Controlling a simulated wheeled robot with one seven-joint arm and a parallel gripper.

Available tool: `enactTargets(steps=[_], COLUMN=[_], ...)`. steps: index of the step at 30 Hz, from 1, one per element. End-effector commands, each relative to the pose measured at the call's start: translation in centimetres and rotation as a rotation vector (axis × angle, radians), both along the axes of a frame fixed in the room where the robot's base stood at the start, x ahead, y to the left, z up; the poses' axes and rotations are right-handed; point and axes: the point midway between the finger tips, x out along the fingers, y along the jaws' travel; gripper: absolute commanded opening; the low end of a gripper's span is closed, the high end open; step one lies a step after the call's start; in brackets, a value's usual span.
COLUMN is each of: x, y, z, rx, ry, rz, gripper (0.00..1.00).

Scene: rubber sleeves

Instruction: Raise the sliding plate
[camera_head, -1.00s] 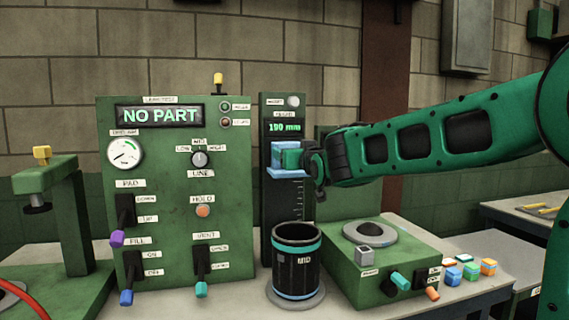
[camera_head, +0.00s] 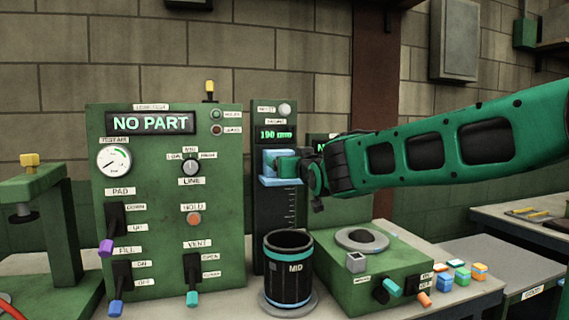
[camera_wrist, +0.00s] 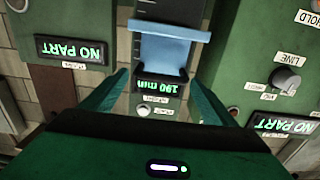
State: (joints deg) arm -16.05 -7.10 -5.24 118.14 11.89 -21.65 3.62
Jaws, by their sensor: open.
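The sliding plate (camera_head: 280,181) is light blue and sits on the dark vertical column with the ruled scale, below the height display (camera_head: 277,135), which reads about 190 mm. In the wrist view the plate (camera_wrist: 172,45) shows upside down, just ahead of my fingers. My gripper (camera_head: 290,166) is at the plate's front right in the head view. In the wrist view my gripper (camera_wrist: 165,85) is open, with its green fingers apart on either side of the display and nothing seen between their tips but the plate's near area. Whether a finger touches the plate cannot be told.
The green leak-test panel (camera_head: 170,235) reading NO PART is close on the left. A low green box (camera_head: 372,275) with a round top is on the right, beside several small coloured blocks (camera_head: 465,270).

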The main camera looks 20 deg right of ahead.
Motion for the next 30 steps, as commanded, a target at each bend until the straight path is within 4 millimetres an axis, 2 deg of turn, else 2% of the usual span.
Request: enactTargets(steps=[6, 12, 18, 30], x=[-4.1, -6.7, -7.7, -7.8], y=[-0.1, -0.1, -0.1, -0.1], z=[0.1, 0.0, 0.0, 0.0], rx=[0.001, 0.000, 0.000, 0.000], ry=[-0.002, -0.002, -0.001, -0.001], rz=[0.000, -0.001, -0.002, -0.002], gripper=[0.80, 0.80, 0.80, 0.80])
